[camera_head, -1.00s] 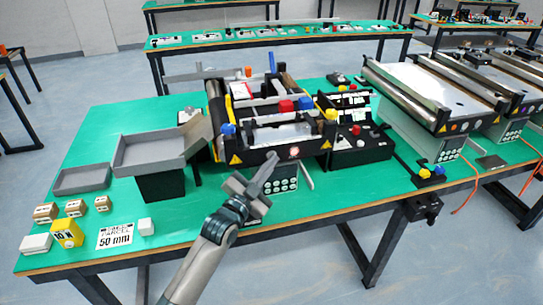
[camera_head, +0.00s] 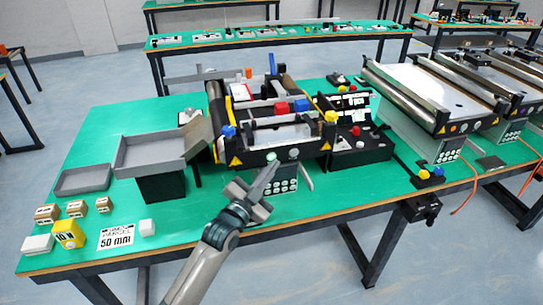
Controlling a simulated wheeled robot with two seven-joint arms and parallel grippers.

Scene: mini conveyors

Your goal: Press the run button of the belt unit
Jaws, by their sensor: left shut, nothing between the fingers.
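The belt unit (camera_head: 248,157) stands on the green table, with yellow-black side strips and a dark front panel. A small pale green button (camera_head: 271,156) shows on that panel, beside a round white mark (camera_head: 293,153). My left gripper (camera_head: 271,167) is shut and empty in front of the panel. Its fingertips are just below the green button in the picture; I cannot tell whether they touch it. My right gripper is not in view.
A grey tray on a black stand (camera_head: 160,185) is left of the unit. A black control box (camera_head: 357,150) with a red button stands to its right. Small boxes and a 50 mm card (camera_head: 116,236) lie at the table's left front.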

